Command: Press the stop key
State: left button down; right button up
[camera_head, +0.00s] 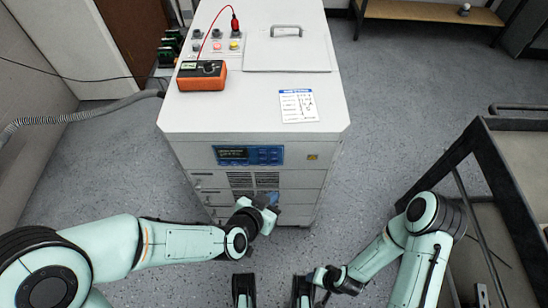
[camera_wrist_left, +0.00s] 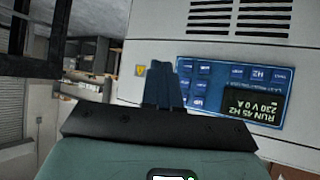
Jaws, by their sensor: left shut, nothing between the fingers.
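The white cabinet (camera_head: 245,120) carries a blue key panel (camera_head: 248,155) high on its front. In the left wrist view the panel (camera_wrist_left: 235,92) is upside down, with several dark blue keys and a lit display (camera_wrist_left: 254,107) reading RUN 45 HZ, 230 V, 0 A. The key labels are too small to tell which is stop. My left gripper (camera_head: 266,202) is shut and empty, in front of the cabinet. Its fingertips (camera_wrist_left: 162,84) overlap the panel's edge in the wrist view; contact cannot be told. My right gripper (camera_head: 324,279) is low, away from the cabinet; its fingers are unclear.
An orange meter (camera_head: 202,75) with a red lead, several buttons (camera_head: 218,46), a handled lid (camera_head: 287,54) and a printed card (camera_head: 298,105) are on the cabinet top. A dark cart (camera_head: 512,165) stands right. A grey hose (camera_head: 80,113) runs left.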

aim_at(274, 158)
pick_arm(q)
jog(key=w, duration=0.8)
jog(key=shift+w, duration=0.25)
pick_arm(e)
jog(key=shift+w+d+f, duration=0.2)
jog(key=shift+w+f, duration=0.15)
jog(key=shift+w, duration=0.1)
pick_arm(q)
jog(key=shift+w, duration=0.15)
dwell(1.3)
jog(key=shift+w, duration=0.3)
jog(key=shift+w, duration=0.35)
dwell(0.7)
jog(key=shift+s, duration=0.8)
pick_arm(e)
jog(key=shift+r, duration=0.15)
